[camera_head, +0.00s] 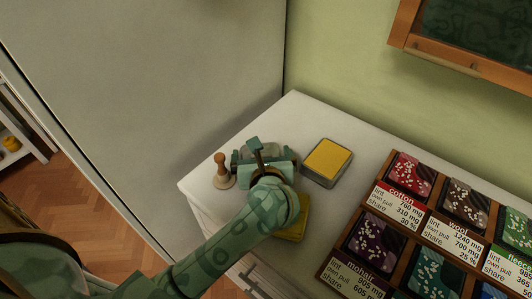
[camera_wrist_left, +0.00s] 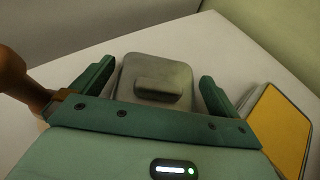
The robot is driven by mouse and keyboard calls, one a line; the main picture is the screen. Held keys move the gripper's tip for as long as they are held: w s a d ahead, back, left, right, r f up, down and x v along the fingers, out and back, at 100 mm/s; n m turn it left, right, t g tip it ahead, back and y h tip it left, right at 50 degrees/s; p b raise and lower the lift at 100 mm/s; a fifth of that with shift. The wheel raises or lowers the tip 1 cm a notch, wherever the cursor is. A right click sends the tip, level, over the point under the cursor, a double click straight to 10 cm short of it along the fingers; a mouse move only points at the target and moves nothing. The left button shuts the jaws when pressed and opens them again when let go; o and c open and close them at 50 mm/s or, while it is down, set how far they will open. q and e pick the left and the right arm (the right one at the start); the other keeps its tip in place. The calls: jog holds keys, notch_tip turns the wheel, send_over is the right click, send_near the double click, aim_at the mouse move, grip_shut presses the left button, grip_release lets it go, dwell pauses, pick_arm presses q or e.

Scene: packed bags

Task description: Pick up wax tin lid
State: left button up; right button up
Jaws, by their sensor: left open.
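The wax tin lid (camera_wrist_left: 165,67) is a grey, rounded square plate with a raised block handle, lying flat on the white counter top. In the left wrist view it sits between the two fingers of my left gripper (camera_wrist_left: 154,84), with space on both sides. My left gripper (camera_head: 263,160) is open and holds nothing. In the head view the gripper covers most of the lid. An open tin with a yellow fill (camera_head: 328,158) stands just right of the gripper; it also shows at the right of the left wrist view (camera_wrist_left: 281,133). My right gripper is not in view.
A wooden stamp (camera_head: 222,172) stands upright close to the gripper's left side. Another yellow thing (camera_head: 295,225) is partly hidden under my left forearm. A wooden rack (camera_head: 345,262) of labelled sample bags fills the right. A wall rises behind; the counter's back corner is clear.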

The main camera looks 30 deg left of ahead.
pick_arm(q)
jog(key=shift+s+r, duration=0.2)
jog(key=shift+r, duration=0.05)
jog(key=shift+s+d, duration=0.1)
jog(key=c, duration=0.8)
jog(key=shift+o, duration=0.2)
